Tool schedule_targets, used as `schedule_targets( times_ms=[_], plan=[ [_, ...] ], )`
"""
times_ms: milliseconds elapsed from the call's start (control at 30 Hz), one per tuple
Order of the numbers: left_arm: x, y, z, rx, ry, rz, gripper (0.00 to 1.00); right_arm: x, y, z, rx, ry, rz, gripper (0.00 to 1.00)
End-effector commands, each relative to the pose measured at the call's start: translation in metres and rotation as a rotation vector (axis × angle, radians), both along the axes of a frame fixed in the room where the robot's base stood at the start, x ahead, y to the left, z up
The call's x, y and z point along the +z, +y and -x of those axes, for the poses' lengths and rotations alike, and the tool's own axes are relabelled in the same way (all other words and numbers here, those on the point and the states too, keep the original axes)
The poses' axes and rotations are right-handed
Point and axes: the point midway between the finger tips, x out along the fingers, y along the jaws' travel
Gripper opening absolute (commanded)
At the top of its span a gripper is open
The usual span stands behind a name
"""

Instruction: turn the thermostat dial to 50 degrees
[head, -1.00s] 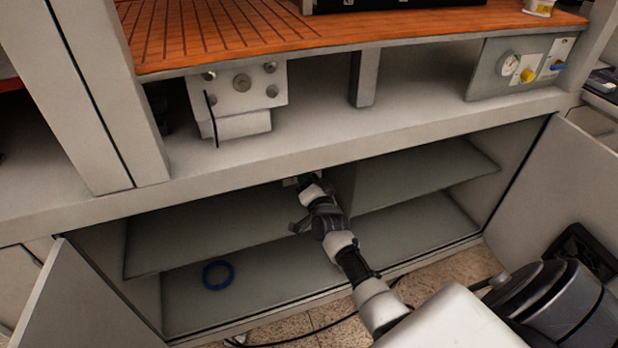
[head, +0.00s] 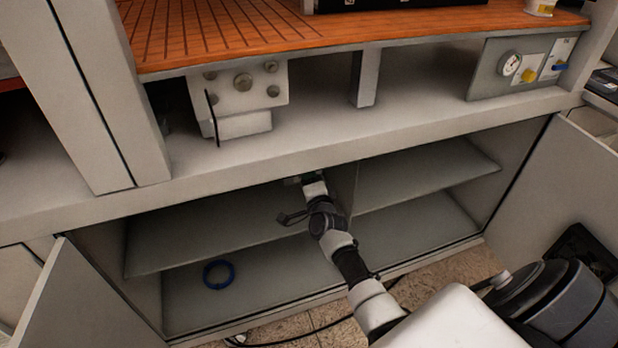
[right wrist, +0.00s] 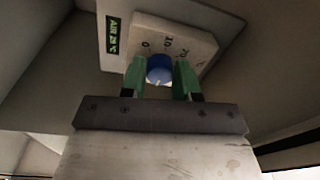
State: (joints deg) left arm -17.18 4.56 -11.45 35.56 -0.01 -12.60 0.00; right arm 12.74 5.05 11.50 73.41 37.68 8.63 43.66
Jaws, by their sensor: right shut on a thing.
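The thermostat is a pale plate (right wrist: 197,43) with printed numbers, of which 0 and 10 are readable, fixed under the worktop inside the cabinet. Its blue round dial (right wrist: 159,65) shows in the right wrist view, with a small pale mark on its lower edge. A green label (right wrist: 113,36) reading "AIR" and °C is left of the plate. My right gripper (right wrist: 160,76) has its green fingers on both sides of the dial, shut on it. In the head view my right gripper (head: 303,181) reaches under the cabinet's top edge; the dial is hidden there. My left gripper is not in view.
The open cabinet has a middle shelf (head: 210,232) and an upright divider. A blue ring (head: 218,273) lies on the cabinet floor. Open doors stand left (head: 85,300) and right (head: 560,190). A gauge panel (head: 490,75) sits at the upper right.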

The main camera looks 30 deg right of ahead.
Motion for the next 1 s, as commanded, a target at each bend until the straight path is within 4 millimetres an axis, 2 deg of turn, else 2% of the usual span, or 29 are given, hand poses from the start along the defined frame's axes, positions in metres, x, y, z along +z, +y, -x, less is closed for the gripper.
schedule_targets(
  times_ms=[300, 333, 467, 767, 867, 1000],
  plan=[
    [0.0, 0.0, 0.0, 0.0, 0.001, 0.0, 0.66, -0.001, 0.0, 0.0, 0.0, 0.003, -0.001, 0.07],
    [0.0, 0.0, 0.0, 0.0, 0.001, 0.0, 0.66, -0.001, 0.0, 0.0, 0.0, 0.003, -0.001, 0.35],
    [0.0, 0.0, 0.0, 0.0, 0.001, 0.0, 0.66, -0.001, 0.0, 0.0, 0.001, 0.002, -0.001, 0.55],
    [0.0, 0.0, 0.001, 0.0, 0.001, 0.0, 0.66, -0.001, 0.001, 0.002, 0.0, 0.001, 0.0, 0.56],
    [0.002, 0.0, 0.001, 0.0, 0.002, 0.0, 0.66, -0.002, 0.003, 0.01, 0.001, 0.002, -0.001, 0.56],
    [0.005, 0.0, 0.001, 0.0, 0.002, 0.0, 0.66, -0.003, 0.01, 0.033, -0.001, 0.003, 0.0, 0.56]
  ],
)
